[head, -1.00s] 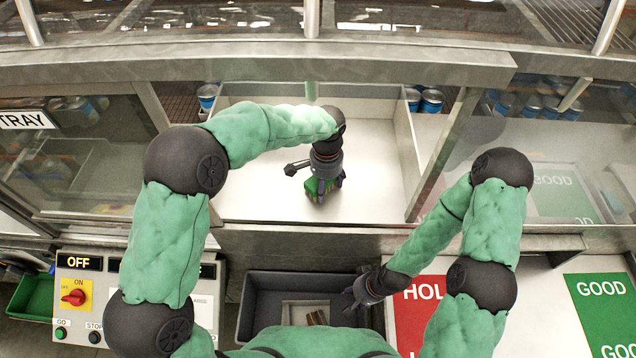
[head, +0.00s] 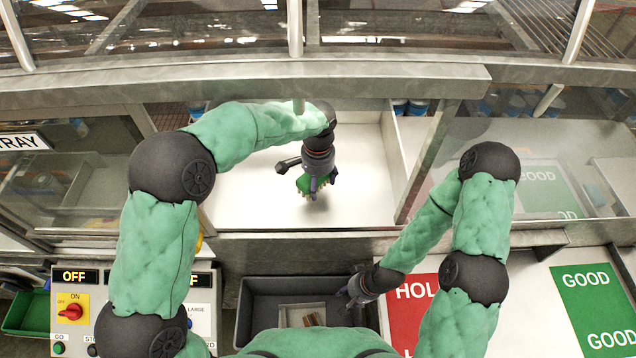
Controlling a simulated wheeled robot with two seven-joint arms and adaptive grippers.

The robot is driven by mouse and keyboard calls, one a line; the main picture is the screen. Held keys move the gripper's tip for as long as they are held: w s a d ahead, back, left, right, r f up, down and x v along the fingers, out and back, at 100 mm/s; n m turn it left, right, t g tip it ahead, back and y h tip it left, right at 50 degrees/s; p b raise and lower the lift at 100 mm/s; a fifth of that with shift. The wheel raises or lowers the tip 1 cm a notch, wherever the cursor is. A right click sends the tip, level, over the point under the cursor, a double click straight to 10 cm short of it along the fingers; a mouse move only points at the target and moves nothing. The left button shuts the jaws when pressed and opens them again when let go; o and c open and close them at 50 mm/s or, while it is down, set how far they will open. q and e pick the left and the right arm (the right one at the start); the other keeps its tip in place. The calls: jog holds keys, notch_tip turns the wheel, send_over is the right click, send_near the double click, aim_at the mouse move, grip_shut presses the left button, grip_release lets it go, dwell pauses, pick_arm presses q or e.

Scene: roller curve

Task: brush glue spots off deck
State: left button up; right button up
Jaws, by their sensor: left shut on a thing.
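My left gripper (head: 318,184) reaches through the opening over the white deck (head: 258,196) and points down. It is shut on a green brush (head: 303,183), which is mostly hidden by the fingers; its pale lower edge is at or just above the deck. I cannot tell whether it touches. No glue spots can be made out on the visible deck. My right gripper (head: 352,293) hangs at the right side of the dark grey bin (head: 262,287); its fingers are too small and dark to show whether they are open.
A small tray (head: 290,314) with brown pieces lies in the bin. A control panel (head: 122,312) with a red switch stands at the left. Red HOLD (head: 409,322) and green GOOD (head: 598,300) areas lie at the right. Metal frame and glass panels border the opening.

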pick_arm(q)
jog(key=shift+r+p, duration=0.35)
jog(key=shift+r, duration=0.55)
jog(key=shift+r, duration=0.1)
jog(key=shift+r+p, duration=0.95)
jog(key=shift+r, duration=0.5)
jog(key=shift+f, duration=0.1)
